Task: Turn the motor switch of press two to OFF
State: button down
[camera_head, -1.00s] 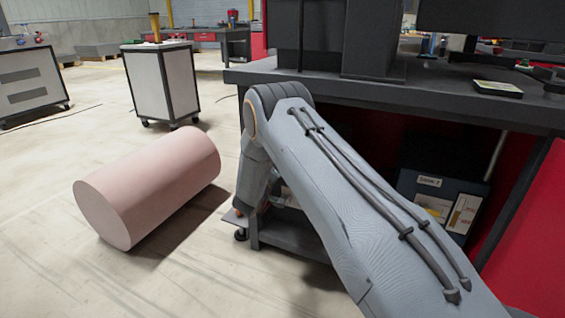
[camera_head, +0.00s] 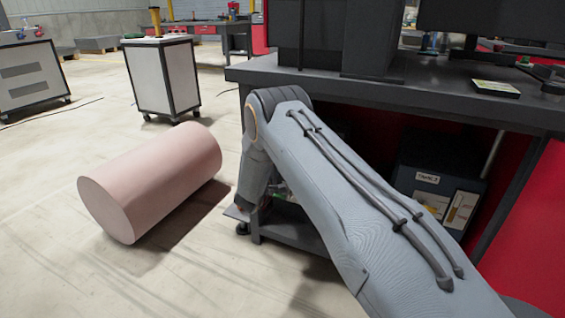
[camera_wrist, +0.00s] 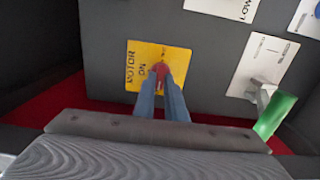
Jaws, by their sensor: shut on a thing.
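In the wrist view, a yellow plate (camera_wrist: 172,58) marked MOTOR and ON sits on a dark grey panel (camera_wrist: 205,95). A small red switch knob (camera_wrist: 161,70) is on this plate. The two blue-grey fingers of my gripper (camera_wrist: 161,84) close around the knob, and their tips hide part of it. Other lettering on the plate is too small to read. In the head view, a dark box (camera_head: 416,183) with a small white label stands under the bench.
To the right in the wrist view, a metal lever with a green handle (camera_wrist: 273,116) stands out from a white plate (camera_wrist: 257,58). A pink cylinder (camera_head: 150,180) lies on the open floor at left.

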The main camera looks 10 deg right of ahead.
jog(key=shift+s+d+f, duration=0.1)
dwell(0.3)
jog(key=c, duration=1.8)
grip_release()
jog(key=p+v, duration=0.2)
jog(key=v, duration=0.6)
